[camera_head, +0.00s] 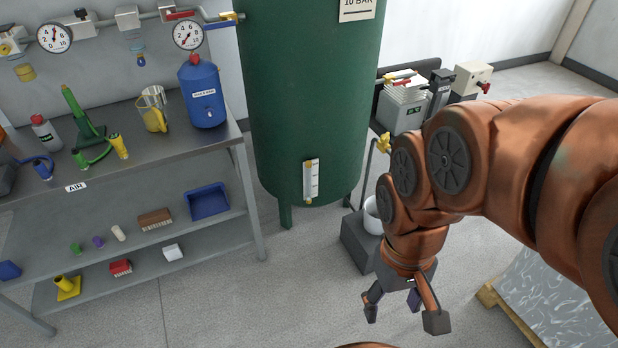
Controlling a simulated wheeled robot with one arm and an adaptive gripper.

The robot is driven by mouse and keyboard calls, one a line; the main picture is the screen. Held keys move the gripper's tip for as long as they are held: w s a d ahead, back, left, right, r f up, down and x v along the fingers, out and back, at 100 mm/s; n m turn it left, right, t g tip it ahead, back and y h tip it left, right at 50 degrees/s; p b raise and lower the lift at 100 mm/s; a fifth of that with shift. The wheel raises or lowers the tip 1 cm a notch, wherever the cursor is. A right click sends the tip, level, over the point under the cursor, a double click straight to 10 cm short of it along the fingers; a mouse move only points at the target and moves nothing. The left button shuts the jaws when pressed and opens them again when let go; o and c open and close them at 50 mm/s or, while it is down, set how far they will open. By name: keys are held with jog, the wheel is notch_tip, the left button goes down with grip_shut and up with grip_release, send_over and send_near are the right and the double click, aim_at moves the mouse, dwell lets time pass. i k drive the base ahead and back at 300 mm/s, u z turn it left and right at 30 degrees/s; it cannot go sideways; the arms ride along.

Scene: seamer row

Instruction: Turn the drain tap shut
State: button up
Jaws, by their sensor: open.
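A small yellow tap (384,143) shows at the right side of the green tank (312,100), at the top of a thin grey pipe. It looks like the drain tap, but its lever position is too small to tell. A white bucket (373,217) stands below it on a grey block, partly hidden by my arm. My gripper (403,314) is open and empty, pointing down over bare floor. It is in front of and well below the tap in the picture, apart from it.
A steel bench (120,126) with gauges, bottles and a blue canister (203,92) fills the left. Grey machines (404,103) stand behind the tap. A wrapped pallet load (545,290) is at lower right. Floor between bench and gripper is clear.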

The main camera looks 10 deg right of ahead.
aim_at(384, 138)
jog(key=z, duration=0.05)
jog(key=k, duration=1.1)
jog(key=u, duration=1.1)
jog(key=i, duration=1.4)
jog(key=z, duration=0.85)
jog(key=i, duration=0.4)
jog(key=z, duration=0.3)
